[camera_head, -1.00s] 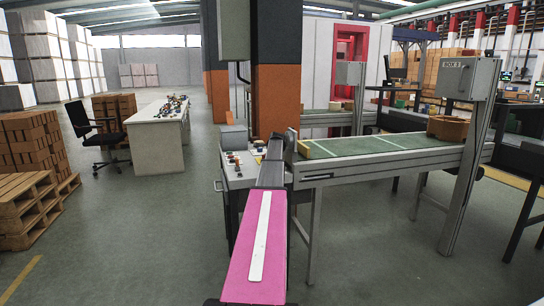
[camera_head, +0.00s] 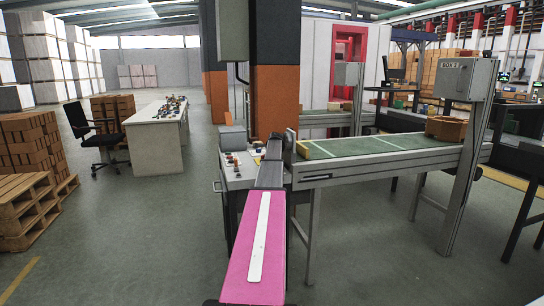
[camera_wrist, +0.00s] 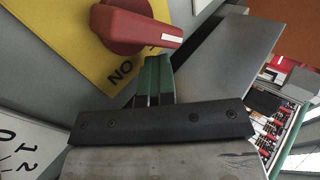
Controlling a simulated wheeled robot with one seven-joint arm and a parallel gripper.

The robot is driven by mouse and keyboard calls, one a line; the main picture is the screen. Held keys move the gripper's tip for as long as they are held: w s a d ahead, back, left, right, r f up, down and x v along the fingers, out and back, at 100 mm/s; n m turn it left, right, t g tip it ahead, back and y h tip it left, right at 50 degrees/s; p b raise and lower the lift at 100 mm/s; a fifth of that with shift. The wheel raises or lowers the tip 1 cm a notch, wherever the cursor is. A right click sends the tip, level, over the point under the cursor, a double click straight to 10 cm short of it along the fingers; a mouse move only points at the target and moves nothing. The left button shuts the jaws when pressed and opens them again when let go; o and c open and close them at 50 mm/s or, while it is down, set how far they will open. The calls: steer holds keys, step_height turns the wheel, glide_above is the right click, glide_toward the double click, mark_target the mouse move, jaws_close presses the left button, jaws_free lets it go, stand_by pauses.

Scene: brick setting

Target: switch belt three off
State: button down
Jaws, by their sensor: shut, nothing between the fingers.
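In the wrist view a red rotary switch (camera_wrist: 130,25) sits on a yellow plate (camera_wrist: 75,28) with lettering that reads "NO" from this side. The knob's handle points right and carries a white mark at its end. My gripper (camera_wrist: 155,62) is shut and empty, its green fingertips just below the handle; I cannot tell whether they touch it. In the head view the green belt (camera_head: 385,146) runs right from a grey control desk (camera_head: 240,165) with small buttons. My arm reaches to the desk and hides part of it; the gripper does not show clearly there.
A brown block (camera_head: 446,128) lies on the belt's far end. A white table (camera_head: 157,125), a chair (camera_head: 100,130) and pallets (camera_head: 30,205) stand left; the floor between is clear.

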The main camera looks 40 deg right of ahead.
steer(key=r, duration=0.4)
steer(key=shift+w+r, duration=0.35)
steer(key=shift+r, duration=0.05)
steer(key=w+a+r, duration=0.2)
steer(key=a+r, duration=0.4)
steer(key=a, duration=0.5)
steer(key=shift+a, duration=0.15)
steer(key=shift+r, duration=0.1)
